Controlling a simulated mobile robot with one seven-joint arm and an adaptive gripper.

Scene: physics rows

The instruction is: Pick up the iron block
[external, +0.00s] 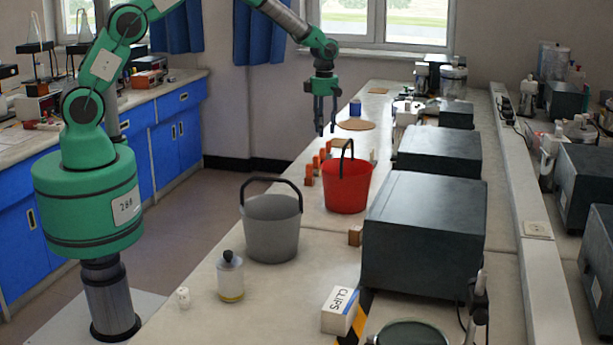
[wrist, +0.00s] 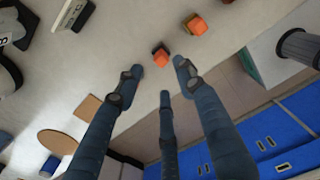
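My gripper (external: 320,130) hangs above the bench, fingers pointing down, beyond the red bucket. In the wrist view my gripper (wrist: 160,76) is open and empty, its dark fingers spread. An orange block (wrist: 161,58) with a dark face or shadow beside it lies on the bench just past the fingertips, and a second orange block (wrist: 196,25) lies farther up. In the external view several small orange blocks (external: 309,175) stand in a row left of the red bucket (external: 347,188). I cannot tell which block is the iron one.
A grey bucket (external: 272,228), a bottle (external: 230,276) and a clips box (external: 340,310) stand nearer the camera. Dark grey instrument boxes (external: 425,235) line the bench's right side. A round cork mat (external: 356,125) and a blue can (external: 355,107) are at the back.

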